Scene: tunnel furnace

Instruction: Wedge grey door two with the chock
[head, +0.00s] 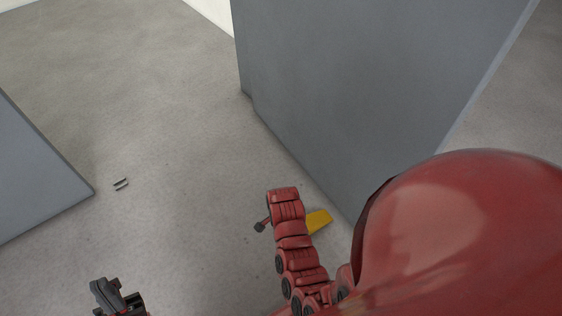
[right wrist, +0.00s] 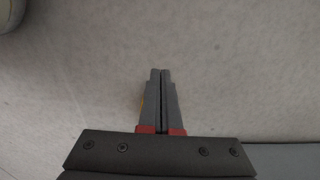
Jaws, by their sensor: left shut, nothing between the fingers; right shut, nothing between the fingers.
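A large grey door panel (head: 360,90) stands upright at the right in the head view. A second grey panel (head: 35,175) is at the left edge; I cannot tell which is door two. The yellow chock (head: 319,221) lies on the floor by the right panel's lower edge, partly hidden by my red arm. My right gripper (right wrist: 162,72) is shut and empty, pointing over the floor in the right wrist view. My left gripper (head: 118,296) is shut and empty at the bottom left, well left of the chock.
Two small metal bars (head: 121,184) are on the floor near the left panel's corner. Pale floor (head: 180,120) lies open between the panels. A white wall (head: 212,12) is at the back. A rounded pale thing (right wrist: 10,14) shows in the right wrist view's top left corner.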

